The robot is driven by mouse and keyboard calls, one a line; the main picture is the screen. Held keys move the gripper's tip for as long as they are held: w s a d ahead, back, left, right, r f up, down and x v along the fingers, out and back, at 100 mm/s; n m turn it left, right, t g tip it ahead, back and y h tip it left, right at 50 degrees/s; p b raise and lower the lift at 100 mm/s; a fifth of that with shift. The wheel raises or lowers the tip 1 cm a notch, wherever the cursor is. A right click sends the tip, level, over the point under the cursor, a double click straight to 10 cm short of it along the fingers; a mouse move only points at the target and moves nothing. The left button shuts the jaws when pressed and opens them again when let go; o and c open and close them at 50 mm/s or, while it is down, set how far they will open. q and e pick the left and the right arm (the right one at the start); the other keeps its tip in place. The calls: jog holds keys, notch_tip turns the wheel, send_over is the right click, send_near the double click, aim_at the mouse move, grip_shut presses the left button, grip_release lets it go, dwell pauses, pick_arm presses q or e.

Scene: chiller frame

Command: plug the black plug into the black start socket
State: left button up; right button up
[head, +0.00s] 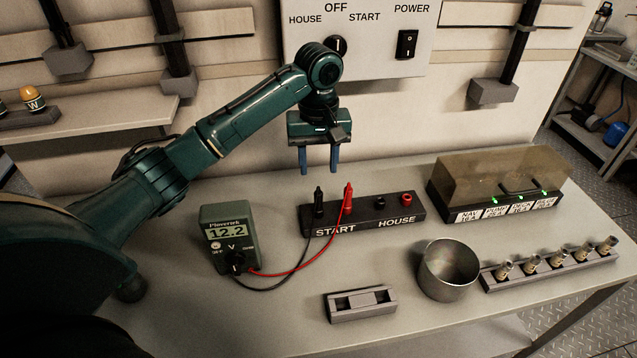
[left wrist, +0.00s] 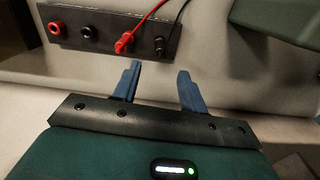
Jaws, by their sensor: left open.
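The black plug (head: 318,198) stands upright at the black socket position on the START side of the dark socket block (head: 362,217); the socket under it is hidden. It also shows in the left wrist view (left wrist: 160,45), beyond my fingertips. The red plug (head: 348,195) is in the START side beside it. My left gripper (head: 318,170) is open, fingers down, above the black plug and apart from it, with nothing between its blue fingers. It also shows in the left wrist view (left wrist: 159,70). My right gripper is in neither view.
The meter (head: 226,238) reads 12.2, with black and red leads running to the plugs. The HOUSE black socket (head: 379,203) and red socket (head: 407,199) are empty. A metal cup (head: 448,270), grey holder (head: 361,304) and fuse-like rack (head: 550,265) stand at the right and front.

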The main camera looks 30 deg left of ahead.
pick_arm(q)
notch_tip(320, 180, up, 4)
jog(key=shift+f, duration=0.1)
dwell(0.6)
